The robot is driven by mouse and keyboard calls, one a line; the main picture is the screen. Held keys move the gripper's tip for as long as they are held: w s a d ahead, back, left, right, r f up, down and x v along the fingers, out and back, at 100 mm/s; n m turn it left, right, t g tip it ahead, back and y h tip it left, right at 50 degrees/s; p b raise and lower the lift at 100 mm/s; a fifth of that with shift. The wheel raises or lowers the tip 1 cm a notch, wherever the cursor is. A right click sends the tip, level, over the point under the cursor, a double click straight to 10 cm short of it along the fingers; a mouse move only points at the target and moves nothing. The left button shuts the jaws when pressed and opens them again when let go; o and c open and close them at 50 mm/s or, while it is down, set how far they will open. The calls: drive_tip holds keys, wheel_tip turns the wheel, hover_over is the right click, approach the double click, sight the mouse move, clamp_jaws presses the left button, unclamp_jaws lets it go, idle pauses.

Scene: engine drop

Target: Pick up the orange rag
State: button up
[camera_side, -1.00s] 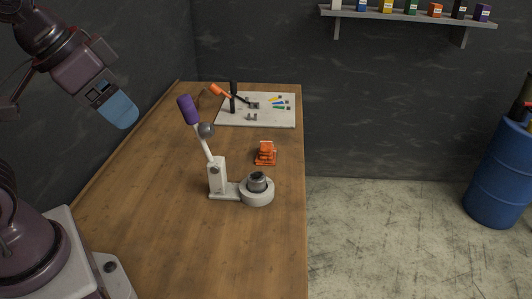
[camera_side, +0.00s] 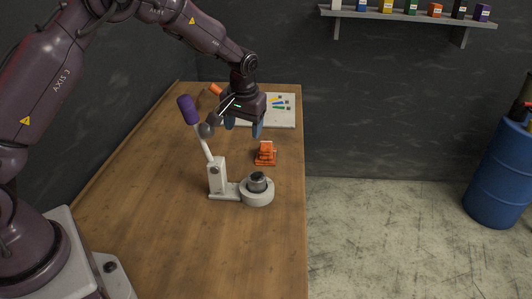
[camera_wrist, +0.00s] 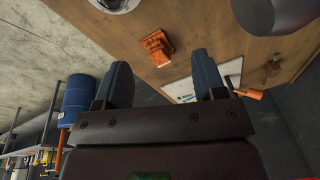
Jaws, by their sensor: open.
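The orange rag (camera_side: 265,153) lies folded in a small stack on the wooden table, near its right edge in the side view. In the wrist view the rag (camera_wrist: 157,47) shows above and between the two fingers. My gripper (camera_side: 243,128) is open and empty. It hangs above the table, fingers pointing down, a little above and behind the rag in the side view. Its two blue-grey fingers also show in the wrist view (camera_wrist: 162,80), wide apart. Nothing touches the rag.
A white lever press with a purple handle (camera_side: 188,109) and round base (camera_side: 257,193) stands just in front of the rag. A white board (camera_side: 286,119) with small tools lies behind, partly hidden by my gripper. A blue barrel (camera_side: 500,172) stands on the floor at right.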

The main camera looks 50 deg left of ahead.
drive_tip(key=w+a+f+n, duration=0.1)
drive_tip(key=w+a+f, duration=0.1)
drive_tip(key=w+f, duration=0.3)
drive_tip(key=n+t+y, duration=0.1)
drive_tip(key=n+t, duration=0.1)
approach(266, 144)
drive_tip(key=x, duration=0.5)
drive_tip(key=shift+w+d+f, duration=0.2)
drive_tip(key=shift+w+f, duration=0.05)
drive_tip(key=shift+w, duration=0.05)
drive_tip(key=shift+s+a+x, duration=0.1)
drive_tip(key=shift+s+x, duration=0.05)
drive_tip(key=shift+x, duration=1.1)
drive_tip(key=shift+s+a+x, duration=0.15)
drive_tip(key=shift+x, duration=1.15)
drive_tip(key=shift+c, duration=0.5)
drive_tip(key=c, duration=0.9)
